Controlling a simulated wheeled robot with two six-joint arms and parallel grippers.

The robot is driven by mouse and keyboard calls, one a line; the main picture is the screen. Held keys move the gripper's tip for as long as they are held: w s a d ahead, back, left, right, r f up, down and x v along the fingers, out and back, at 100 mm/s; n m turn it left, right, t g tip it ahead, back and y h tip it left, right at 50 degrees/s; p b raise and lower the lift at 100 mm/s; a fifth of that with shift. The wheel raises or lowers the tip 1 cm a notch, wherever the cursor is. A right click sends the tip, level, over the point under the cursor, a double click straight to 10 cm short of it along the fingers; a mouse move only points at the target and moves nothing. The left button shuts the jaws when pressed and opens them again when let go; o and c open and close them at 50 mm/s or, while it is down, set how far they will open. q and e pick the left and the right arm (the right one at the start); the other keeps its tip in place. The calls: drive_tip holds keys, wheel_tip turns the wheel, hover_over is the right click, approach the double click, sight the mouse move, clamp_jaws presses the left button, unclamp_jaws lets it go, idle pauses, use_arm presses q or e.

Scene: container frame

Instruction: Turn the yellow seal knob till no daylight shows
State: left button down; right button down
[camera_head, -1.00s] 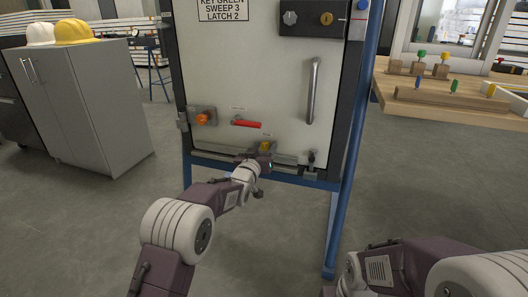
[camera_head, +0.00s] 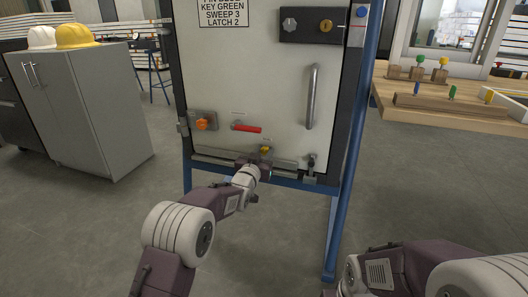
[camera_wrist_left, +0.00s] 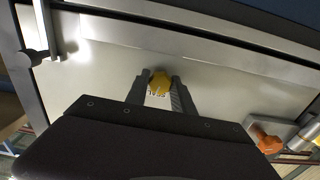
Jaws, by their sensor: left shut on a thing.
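The yellow seal knob (camera_head: 265,149) sits low on the pale door panel (camera_head: 270,90), just above its bottom edge. My left gripper (camera_head: 265,156) reaches it from below and in front. In the left wrist view, the fingers of my left gripper (camera_wrist_left: 160,79) stand on either side of the yellow knob (camera_wrist_left: 159,84) and are shut on it. The fingers partly hide the knob's sides. A small white label shows beside it. My right gripper is out of view; only links of my right arm show.
A red handle (camera_head: 246,128), an orange knob (camera_head: 203,123) and a long grey pull handle (camera_head: 311,97) are on the door. A grey latch (camera_head: 311,161) is at lower right. A blue frame (camera_head: 341,200) holds the door. A wooden bench (camera_head: 450,115) stands at right.

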use_arm(q)
drive_tip(key=m+p, duration=0.1)
drive_tip(key=m, duration=0.5)
drive_tip(key=shift+p, duration=0.35)
drive_tip(key=m, duration=0.4)
drive_tip(key=shift+p, duration=0.35)
drive_tip(key=m, duration=0.3)
drive_tip(key=shift+m+p, duration=0.3)
drive_tip(key=shift+m, duration=0.1)
drive_tip(key=m, duration=0.3)
drive_tip(key=shift+m, duration=0.3)
drive_tip(key=m, duration=0.3)
drive_tip(key=shift+m+p, duration=0.3)
drive_tip(key=shift+p, duration=0.05)
drive_tip(key=m, duration=0.5)
drive_tip(key=shift+f+m, duration=0.1)
drive_tip(key=shift+m, duration=0.6)
drive_tip(key=c, duration=1.1)
unclamp_jaws()
